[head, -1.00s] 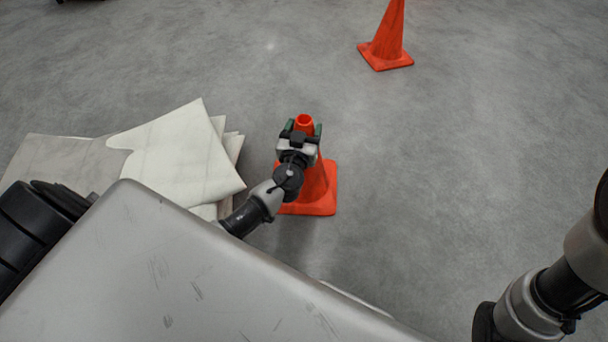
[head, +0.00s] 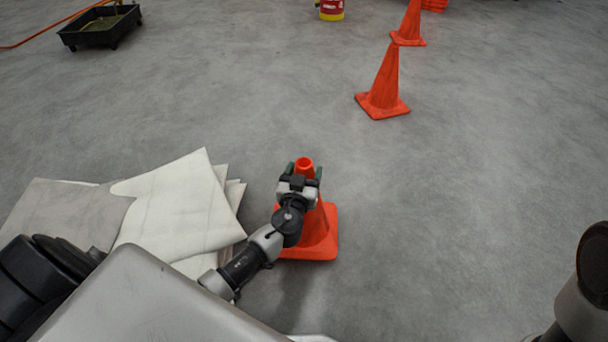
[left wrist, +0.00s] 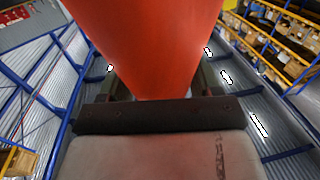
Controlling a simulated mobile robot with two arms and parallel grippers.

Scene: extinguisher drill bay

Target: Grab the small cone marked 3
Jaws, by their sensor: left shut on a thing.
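An orange cone (head: 318,230) stands on the floor in the head view, its square base flat and its open top showing. My left gripper (head: 304,172) is shut on its upper part, with green-dark fingers on either side. In the left wrist view the cone's orange wall (left wrist: 145,45) fills the upper middle between the fingers. No number shows on this cone from here. My right gripper is out of view.
Pale flat sheets (head: 180,205) lie stacked left of the held cone. A black wheeled tray (head: 100,27) with an orange hose stands at the back left. A red and yellow bucket (head: 331,9) is at the top. The floor right of the cone is clear.

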